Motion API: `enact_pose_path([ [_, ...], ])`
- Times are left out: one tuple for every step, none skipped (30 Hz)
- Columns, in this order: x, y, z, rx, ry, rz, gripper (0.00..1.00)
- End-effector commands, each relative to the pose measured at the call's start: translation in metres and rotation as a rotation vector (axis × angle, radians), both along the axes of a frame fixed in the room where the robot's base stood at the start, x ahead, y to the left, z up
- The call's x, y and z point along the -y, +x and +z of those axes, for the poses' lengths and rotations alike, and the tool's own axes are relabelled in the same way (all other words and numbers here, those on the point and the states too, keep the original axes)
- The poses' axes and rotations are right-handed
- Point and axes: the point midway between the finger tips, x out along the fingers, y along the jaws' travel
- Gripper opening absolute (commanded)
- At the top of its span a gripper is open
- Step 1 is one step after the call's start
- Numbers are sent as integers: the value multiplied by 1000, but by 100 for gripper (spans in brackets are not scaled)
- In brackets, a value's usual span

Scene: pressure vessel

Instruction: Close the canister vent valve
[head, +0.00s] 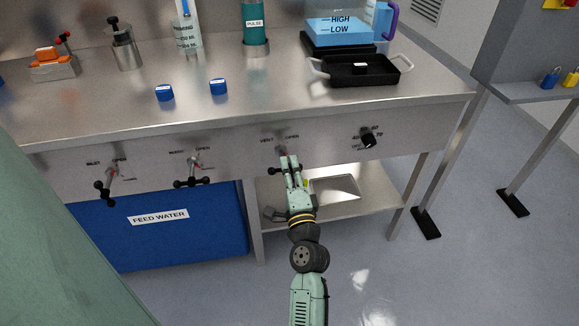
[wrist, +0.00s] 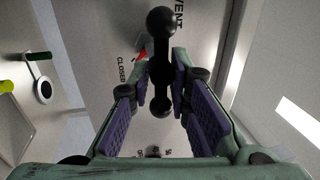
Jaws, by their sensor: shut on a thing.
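The vent valve is on the front panel of the steel bench, under the VENT and OPEN labels in the head view. Its black handle with ball ends (wrist: 161,21) shows in the wrist view, and one ball end (head: 271,170) shows left of my fingers in the head view. My gripper (head: 289,161) reaches up to the panel, its purple-padded fingers (wrist: 161,84) on both sides of the handle's middle. It is shut on the handle. A red pointer (wrist: 141,53) sits near the CLOSED label (wrist: 122,70). My gripper hides much of the valve in the head view.
Two more valve handles, inlet (head: 106,184) and another (head: 192,175), are to the left. A black knob (head: 369,139) is to the right. A blue FEED WATER container (head: 160,240) stands below left. A lower shelf (head: 385,200) is behind my gripper.

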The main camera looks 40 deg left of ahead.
Motion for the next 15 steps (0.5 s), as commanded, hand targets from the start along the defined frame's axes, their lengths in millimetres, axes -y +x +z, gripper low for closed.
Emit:
enact_pose_path([
  [-3,-3,6,1,13,9,0],
  [-3,-3,6,1,14,9,0],
  [-3,-3,6,0,15,9,0],
  [-3,-3,6,0,15,9,0],
  [-3,-3,6,0,15,9,0],
  [-3,-3,6,0,15,9,0],
  [-3,-3,6,0,15,9,0],
  [-3,-3,6,0,13,9,0],
  [-3,-3,6,0,13,9,0],
  [-3,-3,6,0,13,9,0],
  [-3,-3,6,0,13,9,0],
  [-3,-3,6,0,13,9,18],
  [-3,-3,6,1,12,9,20],
  [-3,-3,6,1,12,9,22],
  [-3,-3,5,1,12,9,25],
])
